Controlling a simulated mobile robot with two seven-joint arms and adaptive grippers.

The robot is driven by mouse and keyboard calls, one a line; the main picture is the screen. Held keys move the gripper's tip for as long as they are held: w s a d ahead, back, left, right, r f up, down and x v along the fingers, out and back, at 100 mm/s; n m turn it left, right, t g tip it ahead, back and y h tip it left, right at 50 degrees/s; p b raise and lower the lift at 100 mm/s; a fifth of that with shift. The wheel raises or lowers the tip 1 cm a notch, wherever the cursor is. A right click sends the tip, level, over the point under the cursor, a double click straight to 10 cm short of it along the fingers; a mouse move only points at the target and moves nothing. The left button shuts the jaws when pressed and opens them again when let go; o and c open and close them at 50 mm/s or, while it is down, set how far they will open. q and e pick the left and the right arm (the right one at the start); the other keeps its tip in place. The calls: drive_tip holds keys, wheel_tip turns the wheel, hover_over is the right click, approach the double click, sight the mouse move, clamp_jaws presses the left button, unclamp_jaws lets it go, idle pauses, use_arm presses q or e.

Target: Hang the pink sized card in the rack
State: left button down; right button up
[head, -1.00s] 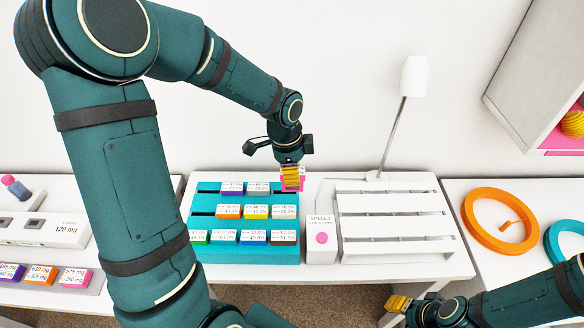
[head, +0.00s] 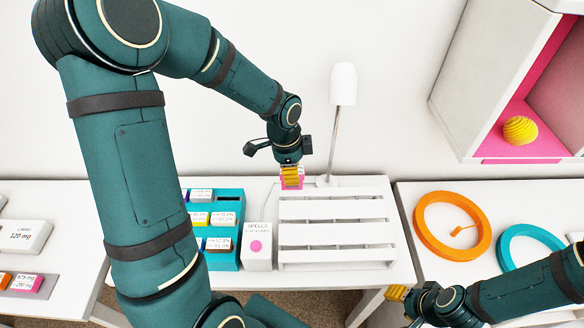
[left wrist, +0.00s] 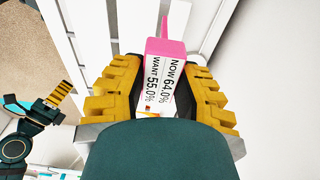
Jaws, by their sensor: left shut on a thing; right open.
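My left gripper (head: 291,172) is shut on the pink card (head: 290,184), over the back left corner of the white slatted rack (head: 336,230). In the left wrist view the pink card (left wrist: 166,75) sits between the yellow fingers of my left gripper (left wrist: 160,92). Its white label reads "NOW 64.0% WANT 55.0%". The white rack (left wrist: 97,45) lies beyond it there. The rack's slats look empty. My right gripper (head: 397,293) is open and low at the lower right, apart from the rack.
A teal rack (head: 226,258) with several coloured cards stands to the left, partly hidden by my left arm. A white box marked "SPELLS" (head: 258,247) stands between the racks. A white lamp (head: 342,85) stands behind the white rack. Orange (head: 425,243) and teal (head: 508,262) rings lie at right.

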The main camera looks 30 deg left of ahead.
sight(294, 193)
use_arm(q)
drive_tip(key=shift+w+d, duration=0.2)
drive_tip(key=shift+s, duration=0.1)
wheel_tip(294, 193, down, 3)
drive_tip(key=shift+f+b, duration=0.1)
drive_tip(key=shift+b, duration=1.05)
drive_tip(key=shift+f+b, duration=2.4)
drive_tip(key=shift+f, duration=0.85)
